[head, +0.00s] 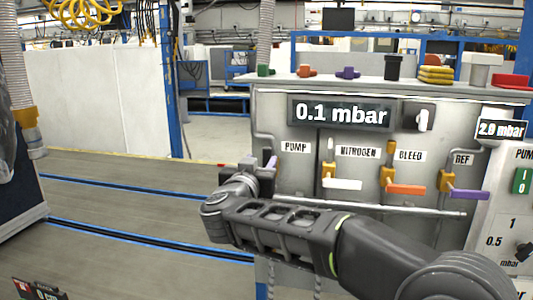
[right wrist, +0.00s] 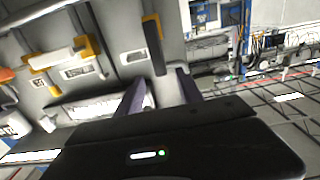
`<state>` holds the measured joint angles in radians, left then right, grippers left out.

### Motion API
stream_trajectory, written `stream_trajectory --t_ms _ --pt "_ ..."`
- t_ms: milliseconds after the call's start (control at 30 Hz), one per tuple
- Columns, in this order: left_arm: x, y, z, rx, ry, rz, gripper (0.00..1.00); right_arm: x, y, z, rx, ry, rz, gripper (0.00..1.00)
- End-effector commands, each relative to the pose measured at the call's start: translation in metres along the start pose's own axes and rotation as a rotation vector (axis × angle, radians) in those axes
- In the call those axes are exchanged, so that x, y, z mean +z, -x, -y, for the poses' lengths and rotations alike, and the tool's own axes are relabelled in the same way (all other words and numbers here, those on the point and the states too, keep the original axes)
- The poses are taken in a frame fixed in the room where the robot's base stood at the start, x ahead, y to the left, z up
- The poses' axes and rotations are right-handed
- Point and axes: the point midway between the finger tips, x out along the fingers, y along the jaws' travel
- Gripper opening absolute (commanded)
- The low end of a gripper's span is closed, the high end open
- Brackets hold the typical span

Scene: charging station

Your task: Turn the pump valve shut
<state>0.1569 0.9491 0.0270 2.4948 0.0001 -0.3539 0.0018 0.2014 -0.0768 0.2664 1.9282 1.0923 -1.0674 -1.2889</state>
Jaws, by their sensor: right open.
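The pump valve shows in the right wrist view (right wrist: 153,45) as a long dark handle on a yellow mount. The handle lies crosswise to the white nitrogen handle (right wrist: 55,56). In the head view my right gripper (head: 258,164) is in front of the panel just below the PUMP label (head: 295,147) and largely hides the valve. In the right wrist view the gripper (right wrist: 158,88) is open, with its two fingers apart. The handle's end shows ahead of the gap between them, and I cannot tell whether they touch. My left gripper is out of view.
The nitrogen (head: 342,184), bleed (head: 406,189) and ref (head: 468,195) handles lie level to the right of the pump. A display (head: 341,114) above reads 0.1 mbar. A rail (head: 430,212) runs below the handles. Floor left of the station (head: 130,190) is clear.

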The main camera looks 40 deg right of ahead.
Motion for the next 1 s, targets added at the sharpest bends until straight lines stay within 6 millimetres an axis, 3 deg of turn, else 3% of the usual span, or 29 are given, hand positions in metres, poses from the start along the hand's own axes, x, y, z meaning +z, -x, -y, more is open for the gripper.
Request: stream_trajectory --t_ms 500,833,1000 --pt "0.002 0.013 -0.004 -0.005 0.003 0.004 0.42 0.0 -0.069 0.0 0.001 0.001 0.001 0.44" --pt "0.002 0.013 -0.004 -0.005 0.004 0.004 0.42 0.0 -0.073 0.0 0.0 0.0 0.0 0.44" --pt "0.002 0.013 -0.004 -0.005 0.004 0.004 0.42 0.0 -0.073 0.0 0.0 0.0 0.0 0.31"
